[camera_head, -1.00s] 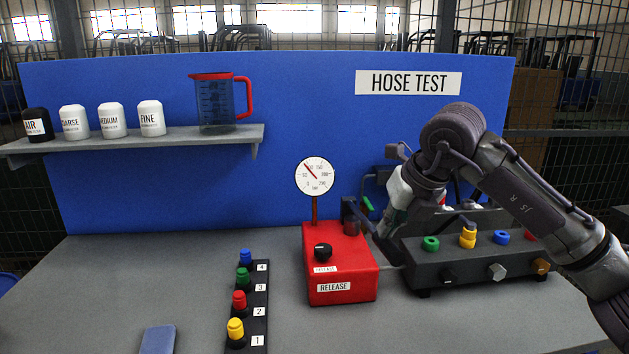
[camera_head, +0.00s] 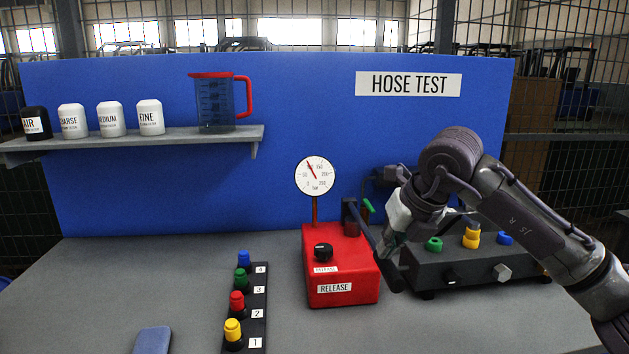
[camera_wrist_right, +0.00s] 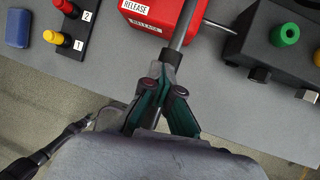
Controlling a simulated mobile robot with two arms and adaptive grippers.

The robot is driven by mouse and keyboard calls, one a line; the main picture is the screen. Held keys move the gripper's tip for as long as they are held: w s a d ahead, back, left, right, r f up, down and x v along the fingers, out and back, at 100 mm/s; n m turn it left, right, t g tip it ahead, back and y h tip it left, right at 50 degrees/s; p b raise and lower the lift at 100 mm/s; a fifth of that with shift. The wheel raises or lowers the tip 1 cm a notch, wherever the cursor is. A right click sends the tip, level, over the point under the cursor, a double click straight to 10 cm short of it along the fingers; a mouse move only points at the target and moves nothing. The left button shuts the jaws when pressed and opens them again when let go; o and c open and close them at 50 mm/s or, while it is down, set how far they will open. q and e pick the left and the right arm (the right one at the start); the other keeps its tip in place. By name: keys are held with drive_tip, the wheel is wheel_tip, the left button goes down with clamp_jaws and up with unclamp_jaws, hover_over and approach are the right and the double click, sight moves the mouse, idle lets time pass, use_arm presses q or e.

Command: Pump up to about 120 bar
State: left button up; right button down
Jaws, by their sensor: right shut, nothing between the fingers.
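The red pump box (camera_head: 335,260) stands on the table, with a black knob (camera_head: 323,251) and RELEASE labels. A round white gauge (camera_head: 315,175) stands on a post behind it. Its red needle points up and left, close to the 100 mark; the exact reading is too small to tell. The dark pump lever (camera_head: 364,228) slants down to the right from a pivot at the box's back right. My right gripper (camera_head: 387,251) is shut at the lever's lower end, with nothing between its fingers. In the right wrist view the lever (camera_wrist_right: 183,28) runs to the fingertips (camera_wrist_right: 166,82).
A dark manifold block (camera_head: 455,268) with coloured caps stands close right of my right gripper. A black strip (camera_head: 259,303) with several coloured plugs lies left of the pump. A blue pad (camera_head: 152,340) lies at the front. A shelf (camera_head: 190,139) holds white filters and a jug.

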sight(390, 261)
drive_tip(key=shift+f+b, duration=1.25)
drive_tip(key=shift+f, duration=1)
drive_tip(key=shift+r, duration=0.1)
drive_tip(key=shift+w, duration=0.1)
wheel_tip(390, 261, up, 12)
drive_tip(key=p, duration=0.8)
drive_tip(key=shift+r, duration=0.2)
drive_tip(key=shift+f, duration=0.15)
